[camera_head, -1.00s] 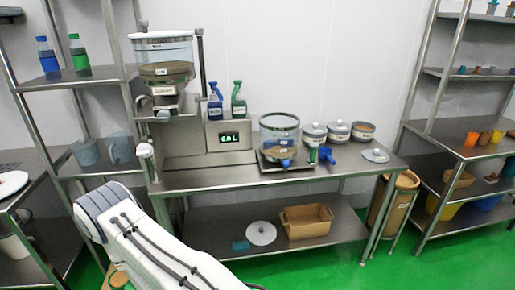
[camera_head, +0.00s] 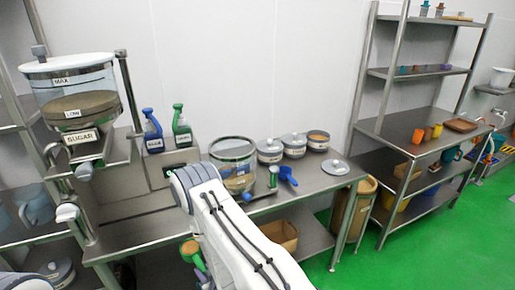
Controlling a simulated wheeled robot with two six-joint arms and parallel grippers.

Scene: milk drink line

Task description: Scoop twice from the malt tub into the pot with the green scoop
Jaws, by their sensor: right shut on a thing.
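My right arm reaches up from the bottom and bends in front of the table. Below its bend, a green scoop (camera_head: 197,262) with tan stuff in its bowl shows at the arm's left side. My right gripper (camera_head: 205,277) is shut on the scoop, mostly hidden by the arm. The clear pot (camera_head: 232,150) stands on the table behind the arm, its lower front partly covered. An open tub with brown contents (camera_head: 318,141) is at the right end of the tub row; its label is too small to read. My left gripper is not in view.
A blue scoop (camera_head: 287,176) and a small green object (camera_head: 273,178) lie near the pot. A loose lid (camera_head: 335,167) lies at the table's right end. Two lidded tubs (camera_head: 270,150) stand beside the pot. The sugar dispenser (camera_head: 75,100) rises at left; spray bottles (camera_head: 182,128) stand behind.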

